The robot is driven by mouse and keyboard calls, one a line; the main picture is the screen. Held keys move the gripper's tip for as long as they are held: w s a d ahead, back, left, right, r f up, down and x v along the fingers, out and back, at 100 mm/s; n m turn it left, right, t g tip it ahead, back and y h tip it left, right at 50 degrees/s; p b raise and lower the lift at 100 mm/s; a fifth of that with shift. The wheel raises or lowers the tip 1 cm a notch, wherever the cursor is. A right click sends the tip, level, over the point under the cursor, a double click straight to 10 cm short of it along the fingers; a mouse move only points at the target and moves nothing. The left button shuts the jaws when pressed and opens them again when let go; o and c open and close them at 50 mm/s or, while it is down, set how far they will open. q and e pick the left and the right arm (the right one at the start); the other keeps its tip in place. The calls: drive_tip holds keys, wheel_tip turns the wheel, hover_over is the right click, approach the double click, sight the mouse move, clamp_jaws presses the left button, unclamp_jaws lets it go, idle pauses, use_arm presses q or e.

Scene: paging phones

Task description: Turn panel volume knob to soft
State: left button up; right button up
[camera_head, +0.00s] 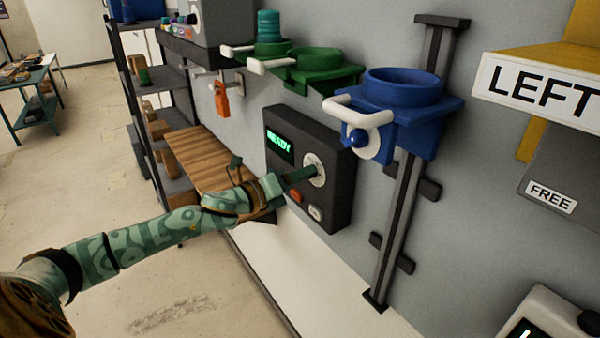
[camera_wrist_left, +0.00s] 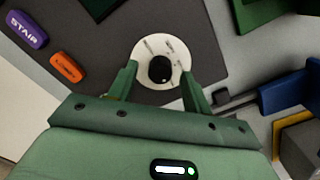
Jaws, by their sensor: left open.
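The dark panel (camera_head: 336,196) is fixed on the grey wall, with a green "READY" display (camera_head: 280,146). Its volume knob (camera_wrist_left: 160,68) is a small black round knob at the middle of a white dial (camera_wrist_left: 172,47); the dial also shows in the head view (camera_head: 317,165). The dial's markings and the knob's setting are too small to read. My left gripper (camera_wrist_left: 159,80) is open, its two fingers on either side of the knob and over the dial's edge. I cannot tell whether they touch it. My right gripper is in neither view.
A blue ring holder (camera_head: 425,105) with a white handle juts out to the right of the panel. Green holders (camera_head: 320,70) are above. A wooden shelf (camera_head: 205,165) is at the left.

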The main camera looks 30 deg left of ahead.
use_arm(q)
drive_tip(key=shift+w+d, duration=0.1)
drive_tip(key=shift+w, duration=0.2)
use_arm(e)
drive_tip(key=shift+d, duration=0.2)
use_arm(q)
drive_tip(key=c, duration=1)
drive_tip(key=shift+o, duration=0.2)
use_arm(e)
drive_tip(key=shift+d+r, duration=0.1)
use_arm(q)
drive_tip(key=shift+n+g+h+p, duration=0.25)
drive_tip(key=shift+n+p, duration=3.55)
drive_tip(key=shift+n, duration=1.95)
drive_tip(key=shift+n+g+h+p, duration=0.15)
drive_tip(key=shift+n+g+p, duration=0.2)
drive_tip(key=shift+n+p, duration=4.45)
use_arm(e)
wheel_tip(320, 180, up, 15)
drive_tip(key=b, duration=0.2)
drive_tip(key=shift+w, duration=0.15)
use_arm(q)
drive_tip(key=shift+f+n, duration=0.1)
drive_tip(key=shift+n, duration=0.95)
